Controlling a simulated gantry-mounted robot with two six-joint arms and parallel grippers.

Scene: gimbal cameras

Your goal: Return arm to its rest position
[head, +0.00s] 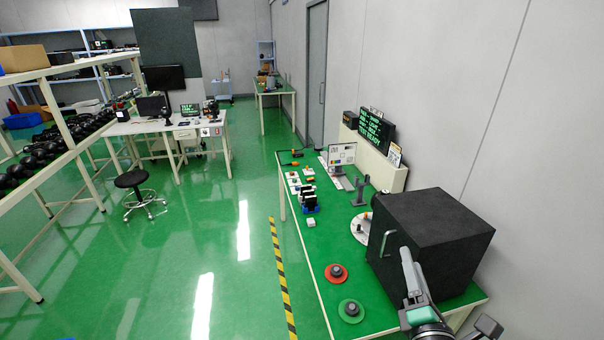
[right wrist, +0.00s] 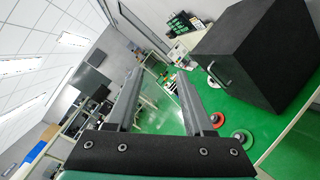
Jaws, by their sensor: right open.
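My right gripper (head: 409,262) comes in from the lower right in the head view, raised in front of the black box (head: 425,235) on the green-topped bench. In the right wrist view its two fingers (right wrist: 157,88) stand apart with nothing between them. The black box (right wrist: 256,55) is to the right of the fingers there, with a handle on its face. I cannot tell from these frames whether the gripper touches the box. My left gripper is not in view.
A red disc (head: 335,273) and a green disc (head: 351,310), each with a dark knob, sit at the bench's near end. Small parts and stands (head: 309,199) and a lit display (head: 375,130) are further back.

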